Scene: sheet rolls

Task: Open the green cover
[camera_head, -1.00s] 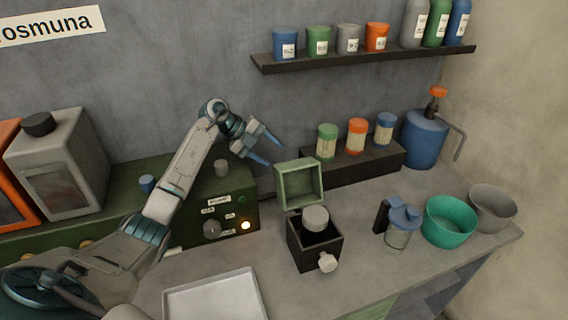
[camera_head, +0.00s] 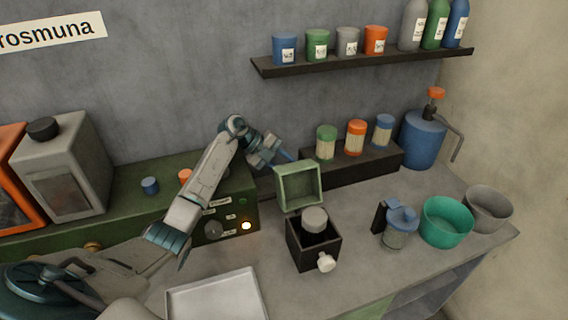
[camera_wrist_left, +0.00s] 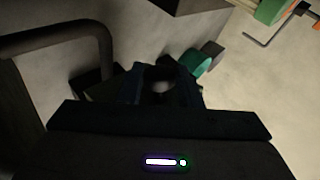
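The green cover (camera_head: 299,187) is a square, frame-like lid. It stands upright at the back edge of a small dark box (camera_head: 303,255), so the box top is uncovered. A grey round knob (camera_head: 314,219) sits in the box opening and a pale knob (camera_head: 326,262) is on its front. My left gripper (camera_head: 286,157) is just behind and above the cover's upper left edge; I cannot tell whether it touches. Its fingers look apart and empty. In the left wrist view the gripper (camera_wrist_left: 161,90) is dark, with fingers spread. My right gripper is not in view.
A green machine (camera_head: 225,210) with dials stands left of the box, a tray (camera_head: 215,298) in front. Jars on a dark riser (camera_head: 350,168) are behind.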

